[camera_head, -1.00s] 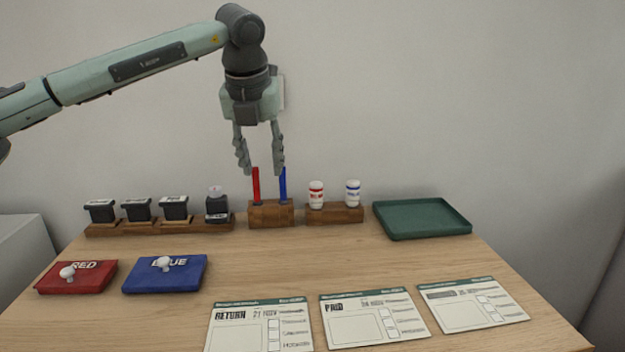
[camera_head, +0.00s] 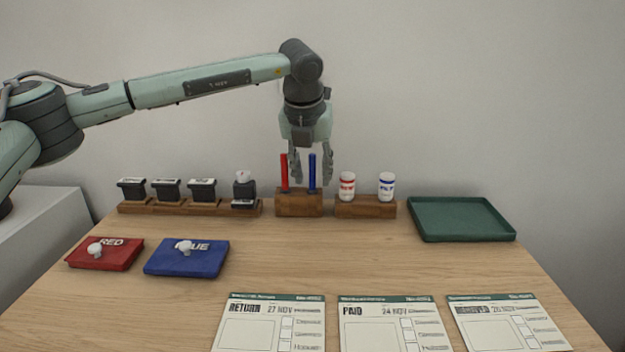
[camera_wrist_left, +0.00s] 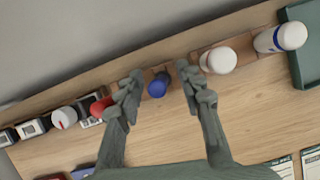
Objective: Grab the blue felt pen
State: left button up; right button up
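The blue felt pen (camera_head: 312,172) stands upright in a wooden pen block (camera_head: 299,206) at the back of the counter, beside a red pen (camera_head: 284,172). My left gripper (camera_head: 312,180) points down with its fingers on either side of the blue pen. In the left wrist view the blue pen (camera_wrist_left: 158,85) shows between the two open fingertips (camera_wrist_left: 160,82), with a gap on each side. The red pen (camera_wrist_left: 100,106) lies just outside the left finger there, partly hidden by it. My right gripper is not in view.
A wooden block with two white bottles (camera_head: 347,186) stands right of the pen block. Several black stamps (camera_head: 166,190) sit in a rack on the left. A green tray (camera_head: 462,220) is at the right. Red and blue ink pads (camera_head: 186,258) and several cards lie nearer the front.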

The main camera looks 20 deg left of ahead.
pick_arm(q)
grip_shut()
dwell(0.4)
